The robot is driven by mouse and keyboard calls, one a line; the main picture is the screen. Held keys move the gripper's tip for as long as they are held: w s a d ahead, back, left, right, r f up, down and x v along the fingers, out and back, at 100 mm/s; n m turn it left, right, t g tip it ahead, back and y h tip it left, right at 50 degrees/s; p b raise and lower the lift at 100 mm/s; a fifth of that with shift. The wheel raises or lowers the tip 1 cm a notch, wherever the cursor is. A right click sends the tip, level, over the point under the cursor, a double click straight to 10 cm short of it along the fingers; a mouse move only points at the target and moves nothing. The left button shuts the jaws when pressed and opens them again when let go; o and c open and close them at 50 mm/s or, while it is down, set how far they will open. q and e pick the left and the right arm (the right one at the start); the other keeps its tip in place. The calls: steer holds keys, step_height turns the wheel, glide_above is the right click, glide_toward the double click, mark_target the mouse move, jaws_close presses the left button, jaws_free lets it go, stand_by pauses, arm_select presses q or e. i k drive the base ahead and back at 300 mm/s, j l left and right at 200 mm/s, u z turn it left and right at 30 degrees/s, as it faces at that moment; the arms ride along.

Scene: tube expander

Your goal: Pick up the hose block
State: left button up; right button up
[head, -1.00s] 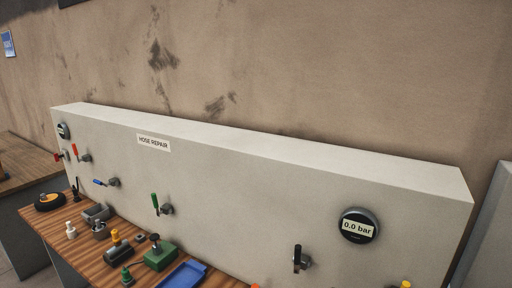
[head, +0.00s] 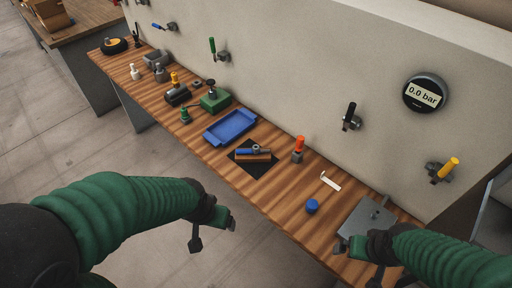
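My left gripper (head: 214,238) is over the floor in front of the bench, below and left of the block in the picture. Its fingers are apart and nothing is between them. My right gripper (head: 359,264) is at the bench's near right, by a grey plate (head: 367,218), with its fingers apart and empty. Neither gripper touches the block.
A blue tray (head: 231,127) lies left of the mat. An orange-topped tool (head: 298,148) stands right of it, then a white angled piece (head: 331,181) and a blue cap (head: 312,206). A panel with levers and a gauge (head: 425,94) rises behind the wooden bench (head: 282,199).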

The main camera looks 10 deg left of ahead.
mark_target(242, 155)
steer(key=i+j, duration=0.15)
steer(key=j, duration=0.2)
steer(key=i+j+z, duration=0.15)
steer(key=j, duration=0.2)
steer(key=i+j, duration=0.2)
steer(key=j, duration=0.15)
steer(key=i+j+z, duration=0.1)
steer(key=j, duration=0.25)
steer(key=i+j+z, duration=0.1)
steer(key=j, duration=0.25)
steer(key=i+j, duration=0.2)
steer(key=j, duration=0.2)
steer(key=i+j+z, duration=0.15)
steer(key=j, duration=0.2)
steer(key=i+j, duration=0.1)
steer(key=j, duration=0.3)
